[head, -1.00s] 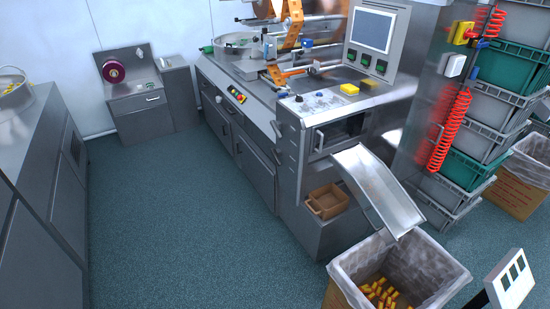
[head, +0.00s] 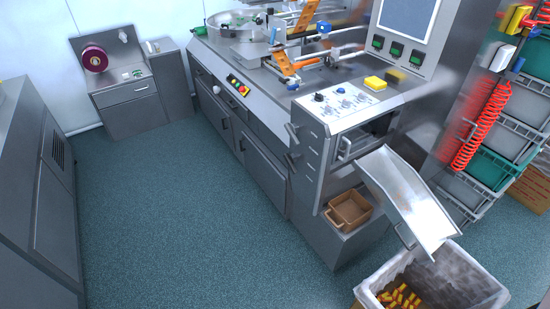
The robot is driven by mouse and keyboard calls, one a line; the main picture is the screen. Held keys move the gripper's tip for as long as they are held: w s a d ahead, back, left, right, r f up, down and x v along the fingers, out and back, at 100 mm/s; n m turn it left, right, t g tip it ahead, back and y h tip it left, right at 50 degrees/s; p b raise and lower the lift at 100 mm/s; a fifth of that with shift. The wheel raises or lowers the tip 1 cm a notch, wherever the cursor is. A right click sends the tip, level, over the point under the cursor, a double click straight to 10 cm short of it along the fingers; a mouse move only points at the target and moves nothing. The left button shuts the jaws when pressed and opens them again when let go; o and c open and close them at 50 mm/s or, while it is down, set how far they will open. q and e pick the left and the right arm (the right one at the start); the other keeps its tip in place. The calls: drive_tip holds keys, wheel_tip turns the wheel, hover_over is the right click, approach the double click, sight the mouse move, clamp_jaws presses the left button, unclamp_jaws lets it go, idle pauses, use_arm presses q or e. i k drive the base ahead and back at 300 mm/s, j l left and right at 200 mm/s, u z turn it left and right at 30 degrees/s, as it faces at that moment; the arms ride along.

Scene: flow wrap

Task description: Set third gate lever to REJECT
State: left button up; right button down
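The grey wrapping machine (head: 265,125) stands in the middle of the head view. Two small grey lever-like handles (head: 292,132) stick out at its front left corner, one above the other, beside a narrow upright panel (head: 312,150) with several slots. I cannot tell which of these is the third gate lever, and no REJECT marking is readable. A white panel with diagrams and a black knob (head: 340,100) is on the worktop above. Neither of my grippers is in view.
A metal chute (head: 405,200) slopes from the machine into a lined box (head: 430,275) holding yellow-red pieces. A brown tray (head: 349,209) sits below the machine opening. Stacked crates (head: 500,130) stand at right, and a grey cabinet (head: 40,200) at left. The floor (head: 180,220) between is open.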

sight(290, 160)
drive_tip(key=i+j, duration=0.2)
drive_tip(key=i, duration=0.25)
drive_tip(key=i+j+u, duration=0.1)
drive_tip(key=i, duration=0.3)
drive_tip(key=i+j, duration=0.3)
drive_tip(key=i, duration=0.15)
